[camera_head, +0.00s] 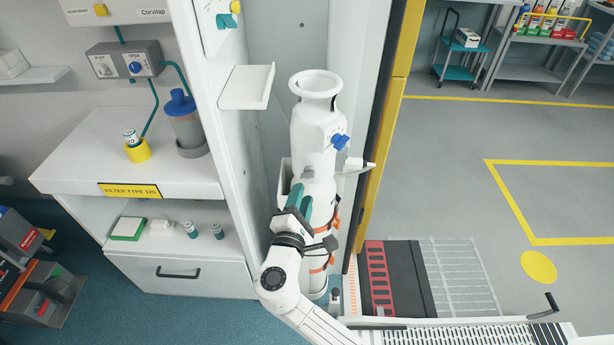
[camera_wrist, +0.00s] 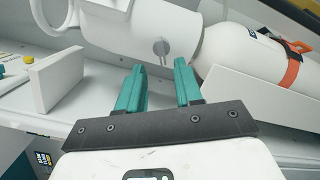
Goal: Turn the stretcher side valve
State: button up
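A white cylinder (camera_head: 318,130) with a ring-shaped top stands strapped upright against the wall by the doorway. A blue knob (camera_head: 340,142) sits on its right side. A grey wall box (camera_head: 150,58) at the upper left has another blue knob (camera_head: 135,67). I cannot tell which knob is the stretcher side valve. My gripper (camera_head: 298,200) is in front of the cylinder, lower and left of its knob. In the wrist view my gripper (camera_wrist: 160,75) has its teal fingers apart with nothing between them. The white cylinder body (camera_wrist: 150,35) and a small metal stub (camera_wrist: 161,47) lie beyond the tips.
A small white shelf (camera_head: 247,88) juts out left of the cylinder, and a white nozzle (camera_head: 355,165) juts out on its right. A counter (camera_head: 80,165) holds a blue-topped canister (camera_head: 185,122). Open floor (camera_head: 450,150) lies beyond the doorway at right.

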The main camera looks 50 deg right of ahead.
aim_at(308, 178)
jog(key=x, duration=0.6)
jog(key=shift+d, duration=0.25)
jog(key=shift+c, duration=0.5)
grip_shut()
